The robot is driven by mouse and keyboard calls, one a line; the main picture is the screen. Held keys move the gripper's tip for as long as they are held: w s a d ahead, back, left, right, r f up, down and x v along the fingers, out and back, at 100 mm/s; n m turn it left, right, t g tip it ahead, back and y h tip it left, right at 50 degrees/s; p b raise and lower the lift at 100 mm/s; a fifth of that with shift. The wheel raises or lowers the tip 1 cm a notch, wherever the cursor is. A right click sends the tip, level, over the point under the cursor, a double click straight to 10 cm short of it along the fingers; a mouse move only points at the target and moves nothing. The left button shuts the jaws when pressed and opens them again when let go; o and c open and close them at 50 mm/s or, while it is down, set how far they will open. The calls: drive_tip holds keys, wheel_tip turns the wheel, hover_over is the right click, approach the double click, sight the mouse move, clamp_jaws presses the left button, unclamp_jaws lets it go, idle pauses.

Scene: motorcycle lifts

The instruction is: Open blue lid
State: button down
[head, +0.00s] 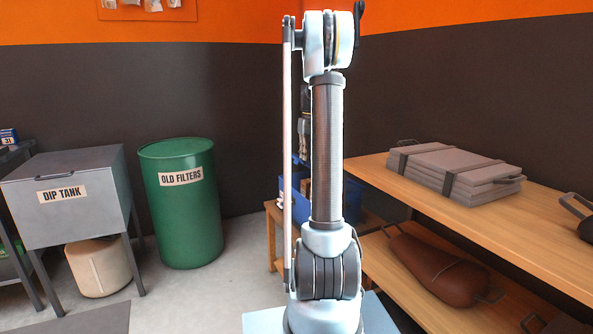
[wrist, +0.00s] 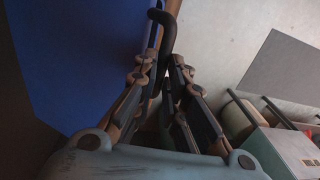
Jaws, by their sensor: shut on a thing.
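In the wrist view a broad dark-blue panel, the blue lid (wrist: 75,55), fills the upper left. A dark curved handle (wrist: 166,22) stands at its right edge. My gripper (wrist: 165,75) has its fingers closed in on the lower part of this handle. In the head view a blue box (head: 370,221) stands on a wooden stand behind my arm. My arm hides most of the box and its lid, so how far the lid is raised cannot be told there. My gripper also shows partly in the head view (head: 303,145), above the box.
A wooden shelf (head: 540,205) with strapped grey slabs (head: 455,170) stands at the right, a brown bag-like thing (head: 440,270) below. The green drum (head: 185,225) and dip tank (head: 65,190) stand left. Floor between drum and wooden stand is clear.

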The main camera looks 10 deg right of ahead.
drive_tip(key=w+d+r, duration=0.3)
drive_tip(key=d+r, duration=0.8)
drive_tip(key=d, duration=0.4)
drive_tip(key=shift+w+r, duration=0.3)
drive_tip(key=shift+w, duration=0.1)
drive_tip(key=c, duration=1.7)
unclamp_jaws()
drive_tip(key=shift+f, duration=0.15)
drive_tip(key=shift+o, duration=0.2)
drive_tip(key=shift+a, duration=0.1)
drive_tip(key=w+d+r, duration=0.2)
drive_tip(key=d+r, duration=1.2)
drive_tip(key=shift+w+d+r, duration=0.15)
drive_tip(key=shift+w+r, duration=0.15)
drive_tip(key=shift+r, duration=0.05)
